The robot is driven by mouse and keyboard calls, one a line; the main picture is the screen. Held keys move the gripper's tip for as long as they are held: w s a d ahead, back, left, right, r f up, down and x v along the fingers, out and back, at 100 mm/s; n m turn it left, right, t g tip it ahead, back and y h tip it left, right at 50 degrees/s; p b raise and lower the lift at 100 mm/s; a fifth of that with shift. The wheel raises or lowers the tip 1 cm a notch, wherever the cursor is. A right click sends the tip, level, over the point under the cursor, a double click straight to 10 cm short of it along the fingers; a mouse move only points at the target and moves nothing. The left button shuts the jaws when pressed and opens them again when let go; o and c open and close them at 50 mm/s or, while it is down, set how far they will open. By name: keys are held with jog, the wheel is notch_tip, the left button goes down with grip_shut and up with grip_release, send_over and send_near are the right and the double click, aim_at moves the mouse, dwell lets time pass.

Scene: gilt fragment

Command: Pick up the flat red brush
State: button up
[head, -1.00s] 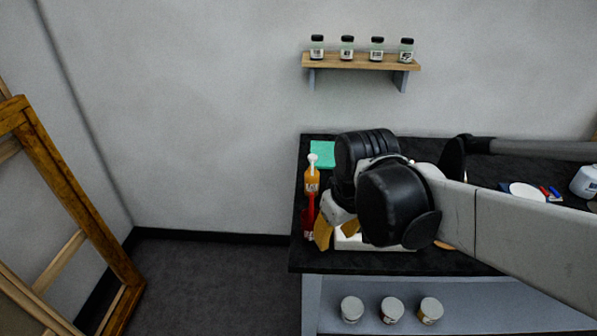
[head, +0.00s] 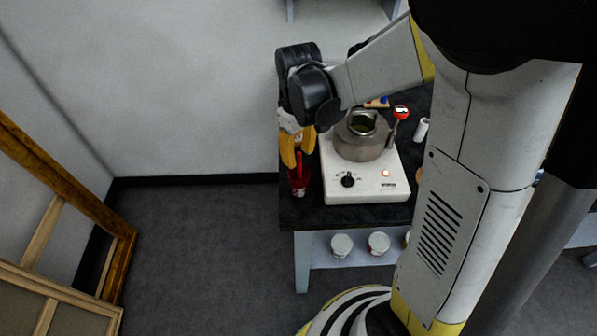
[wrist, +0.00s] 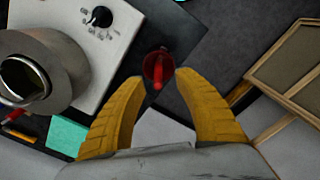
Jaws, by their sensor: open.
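A bright red upright handle, apparently the flat red brush (head: 299,160), stands in a dark red cup (head: 299,187) near the table's left front corner. In the wrist view the red brush (wrist: 158,72) shows inside the round red cup (wrist: 149,66), between and just beyond my fingertips. Its flat end is hidden. My gripper (head: 298,150) is open, its yellow fingers pointing down above the cup. In the wrist view my gripper (wrist: 159,80) has one finger either side of the brush, with nothing held. Whether a finger touches it I cannot tell.
A white hot plate (head: 365,190) with a lit orange lamp stands close right of the cup. Jars stand on the lower shelf (head: 325,258). A wooden frame (head: 70,200) leans at left.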

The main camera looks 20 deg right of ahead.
aim_at(299, 164)
notch_tip(299, 164, down, 5)
jog(key=shift+w+d+r+b, duration=0.1)
jog(key=shift+d+r+b, duration=0.1)
jog(key=shift+b, duration=0.65)
grip_shut()
jog(key=shift+r, duration=0.1)
notch_tip(299, 164, up, 10)
jog(key=p, duration=0.3)
